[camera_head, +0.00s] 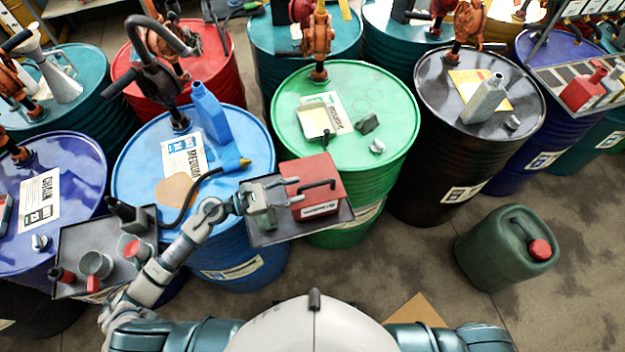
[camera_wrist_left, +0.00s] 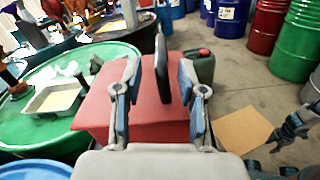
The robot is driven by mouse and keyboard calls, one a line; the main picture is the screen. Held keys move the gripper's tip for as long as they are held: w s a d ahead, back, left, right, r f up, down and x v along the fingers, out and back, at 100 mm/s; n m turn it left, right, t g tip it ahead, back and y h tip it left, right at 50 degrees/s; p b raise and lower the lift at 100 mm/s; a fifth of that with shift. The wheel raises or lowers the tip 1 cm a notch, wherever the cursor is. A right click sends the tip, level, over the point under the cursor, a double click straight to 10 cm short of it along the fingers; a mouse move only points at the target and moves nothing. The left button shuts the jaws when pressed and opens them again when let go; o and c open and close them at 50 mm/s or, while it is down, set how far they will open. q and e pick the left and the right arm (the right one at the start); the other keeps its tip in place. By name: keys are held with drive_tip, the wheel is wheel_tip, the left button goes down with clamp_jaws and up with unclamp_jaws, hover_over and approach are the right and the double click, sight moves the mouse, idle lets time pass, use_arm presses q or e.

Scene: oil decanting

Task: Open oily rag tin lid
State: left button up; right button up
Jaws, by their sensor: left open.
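The oily rag tin is a red box (camera_head: 316,180) with a dark bar handle (camera_head: 318,184) on its lid. It sits on a dark tray between the blue and green drums, and its lid looks shut. In the left wrist view the red tin (camera_wrist_left: 140,110) fills the middle, with the black handle (camera_wrist_left: 161,68) upright. My left gripper (camera_head: 294,190) is open at the tin's left side. In the left wrist view its fingers (camera_wrist_left: 158,75) stand either side of the handle, apart from it. A dark jointed part at that view's right edge looks like my right gripper (camera_wrist_left: 290,130); its jaws are unclear.
The tin's tray (camera_head: 280,233) overhangs the floor. A green drum (camera_head: 395,120) stands behind it, carrying a small open tray (camera_head: 316,120). A blue drum (camera_head: 135,150) with a pump and hose stands left. A green jerrycan (camera_head: 500,245) stands on open floor at right.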

sight(305, 187)
use_arm(q)
drive_tip(key=p+x, duration=0.1)
drive_tip(key=x, duration=0.4)
drive_tip(key=shift+w+d, duration=0.1)
drive_tip(key=shift+d, duration=0.1)
clamp_jaws()
